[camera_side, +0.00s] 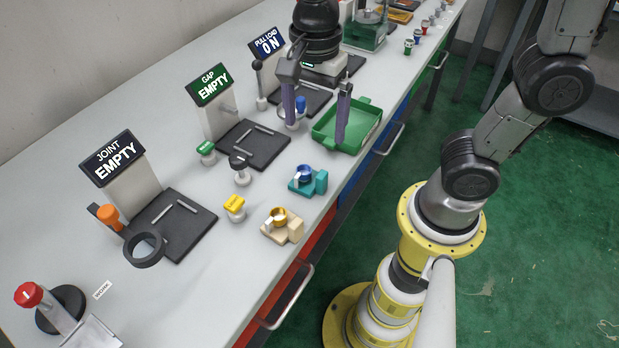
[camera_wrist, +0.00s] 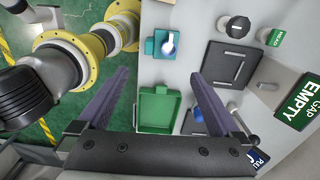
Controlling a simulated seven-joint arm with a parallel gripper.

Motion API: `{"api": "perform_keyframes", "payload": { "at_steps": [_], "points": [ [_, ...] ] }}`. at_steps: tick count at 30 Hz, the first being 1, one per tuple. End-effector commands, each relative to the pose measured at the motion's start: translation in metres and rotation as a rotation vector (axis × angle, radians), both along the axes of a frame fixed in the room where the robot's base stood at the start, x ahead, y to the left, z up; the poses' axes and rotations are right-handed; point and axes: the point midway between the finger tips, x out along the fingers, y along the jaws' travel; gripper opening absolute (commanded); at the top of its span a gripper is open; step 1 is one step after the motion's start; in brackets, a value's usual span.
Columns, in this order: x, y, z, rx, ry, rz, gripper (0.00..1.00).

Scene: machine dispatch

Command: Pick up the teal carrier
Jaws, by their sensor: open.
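The teal carrier (camera_side: 308,181) sits on the light table near its front edge, holding a part with a blue ring and a white piece. It also shows in the wrist view (camera_wrist: 151,47), at the upper middle, ahead of the fingers. My gripper (camera_side: 318,115) is open and empty, with its two long purple-grey fingers pointing down above the green tray area in the side view. In the wrist view my gripper (camera_wrist: 165,90) has its fingers wide apart, with the green tray between them. The carrier is apart from both fingers.
A green tray (camera_side: 371,109) stands behind the carrier. A beige carrier (camera_side: 291,232) with a gold part is in front of it. A yellow-topped button (camera_side: 235,207) and a black knob (camera_side: 240,170) stand to its left. The GAP stand (camera_side: 210,86) reads EMPTY.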

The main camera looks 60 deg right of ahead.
Motion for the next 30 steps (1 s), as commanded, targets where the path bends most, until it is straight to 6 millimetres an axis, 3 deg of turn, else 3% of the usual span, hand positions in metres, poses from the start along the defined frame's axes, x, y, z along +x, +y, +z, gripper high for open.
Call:
{"api": "perform_keyframes", "payload": {
  "at_steps": [9, 17, 25, 30],
  "points": [
    [-0.001, 0.0, -0.059, -0.002, 0.006, 0.0, 1.0],
    [0.0, 0.001, -0.078, 0.0, 0.002, 0.0, 1.0],
    [0.002, 0.009, -0.113, -0.002, 0.005, 0.0, 1.0],
    [0.003, 0.009, -0.126, 0.0, 0.0, 0.0, 1.0]
  ]
}}
